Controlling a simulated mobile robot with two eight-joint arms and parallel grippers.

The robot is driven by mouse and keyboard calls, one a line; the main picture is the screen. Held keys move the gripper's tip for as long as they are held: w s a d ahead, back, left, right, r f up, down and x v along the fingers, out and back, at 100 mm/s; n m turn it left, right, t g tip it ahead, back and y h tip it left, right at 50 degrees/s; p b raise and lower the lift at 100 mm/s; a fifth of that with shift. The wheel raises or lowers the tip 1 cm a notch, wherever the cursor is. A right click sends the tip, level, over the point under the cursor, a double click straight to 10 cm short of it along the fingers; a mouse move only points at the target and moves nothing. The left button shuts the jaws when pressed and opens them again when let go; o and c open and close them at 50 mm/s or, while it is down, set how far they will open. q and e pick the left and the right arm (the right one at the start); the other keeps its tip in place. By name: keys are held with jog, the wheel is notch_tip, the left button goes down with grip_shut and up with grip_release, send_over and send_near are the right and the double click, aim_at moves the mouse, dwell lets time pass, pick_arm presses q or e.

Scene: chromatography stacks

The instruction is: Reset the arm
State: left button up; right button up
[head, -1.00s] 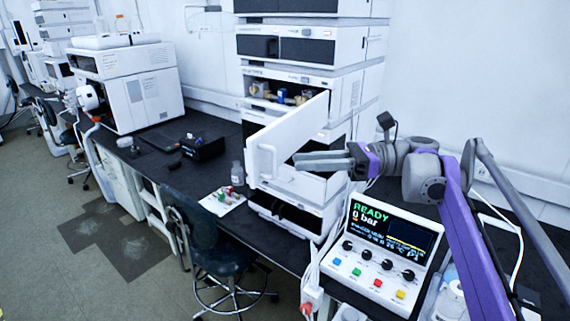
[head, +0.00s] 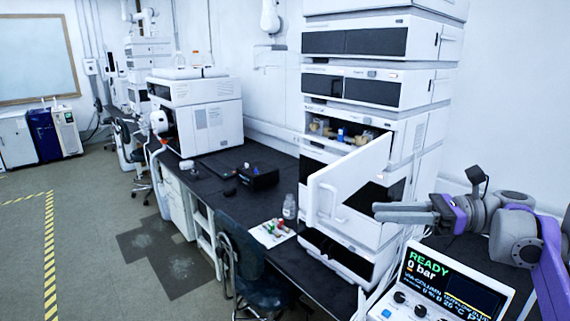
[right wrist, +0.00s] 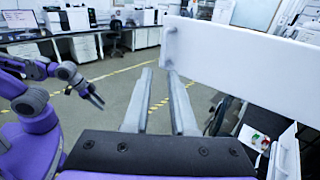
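My right gripper (head: 376,211) is held out level beside the open white door (head: 345,185) of the instrument stack. In the right wrist view its two grey fingers (right wrist: 159,72) stand apart with floor showing between them, and nothing is held. The door also shows as a large white panel in the right wrist view (right wrist: 245,60), just beyond and right of the fingers. I cannot tell whether they touch it. My left gripper (right wrist: 95,98) shows small at the left of the right wrist view, out over the floor; its finger gap is unclear.
The stack (head: 360,90) stands on the dark bench, its open compartment holding small items. A control panel (head: 455,285) reading READY, 0 bar is below my right arm. A white card with colored parts (head: 272,233), a bottle (head: 289,206) and a chair (head: 250,265) are near. Floor is clear left.

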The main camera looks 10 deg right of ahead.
jog(key=s+a+f+n+h, duration=0.2)
jog(key=a+f, duration=0.2)
jog(key=f, duration=0.2)
jog(key=s+a+f+n+g+h, duration=0.1)
jog(key=s+a+f+n+h, duration=0.15)
jog(key=f, duration=0.45)
jog(key=s+a+f+n+h, duration=0.2)
jog(key=a+f+h, duration=0.1)
jog(key=a+f, duration=0.25)
jog(key=s+d+f+n+t+h, duration=0.1)
jog(key=s+d+f+n+h, duration=0.1)
jog(key=s+f+n+h, duration=0.2)
jog(key=s+d+f+n+t+h, duration=0.1)
jog(key=s+f+n+h, duration=0.4)
jog(key=f+n, duration=0.5)
notch_tip(320, 180, down, 6)
jog(key=shift+s+d+r+t, duration=0.1)
jog(key=shift+s+d+t, duration=0.2)
jog(key=shift+s+d, duration=0.7)
jog(key=shift+s+a, duration=0.2)
